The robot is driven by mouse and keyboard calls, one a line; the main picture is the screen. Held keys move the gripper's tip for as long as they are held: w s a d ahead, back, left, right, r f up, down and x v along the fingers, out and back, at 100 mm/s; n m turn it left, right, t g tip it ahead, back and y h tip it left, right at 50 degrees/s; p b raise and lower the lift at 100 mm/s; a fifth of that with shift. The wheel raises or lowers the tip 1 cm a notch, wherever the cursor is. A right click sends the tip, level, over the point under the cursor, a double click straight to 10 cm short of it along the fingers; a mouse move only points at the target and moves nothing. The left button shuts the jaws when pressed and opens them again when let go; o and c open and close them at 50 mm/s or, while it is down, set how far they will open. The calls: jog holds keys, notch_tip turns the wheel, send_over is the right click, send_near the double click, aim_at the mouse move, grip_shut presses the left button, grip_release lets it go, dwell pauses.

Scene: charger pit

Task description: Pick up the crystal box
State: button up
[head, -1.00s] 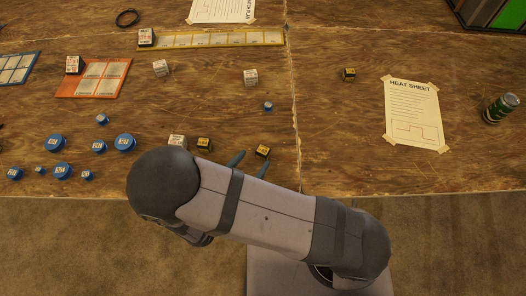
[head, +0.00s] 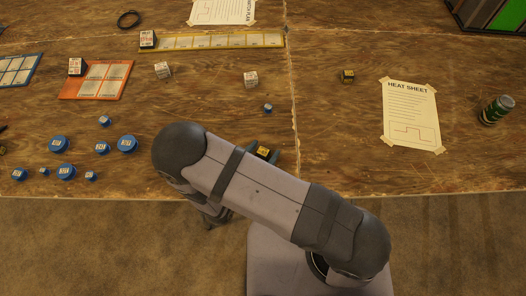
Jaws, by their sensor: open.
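A small black box with a yellow label (head: 263,152) lies near the table's front edge. My gripper (head: 264,152) is open, with one blue-grey finger on each side of this box; I cannot tell whether they touch it. Another black and yellow box (head: 348,76) sits apart, left of the heat sheet. White boxes with printed labels stand at the middle (head: 251,80) and left of it (head: 163,70). The labels are too small to read, so I cannot tell which box is the crystal box.
Several blue round tins (head: 127,144) and small blue cubes stand at the left. An orange tray (head: 97,81), a yellow strip (head: 210,41) and a heat sheet (head: 410,114) lie flat. A green can (head: 496,110) stands at the right.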

aim_at(263, 151)
jog(key=c, duration=1.1)
jog(key=shift+c, duration=0.2)
jog(key=shift+r, duration=0.15)
jog(key=shift+r+b, duration=0.3)
jog(key=shift+r, duration=4.55)
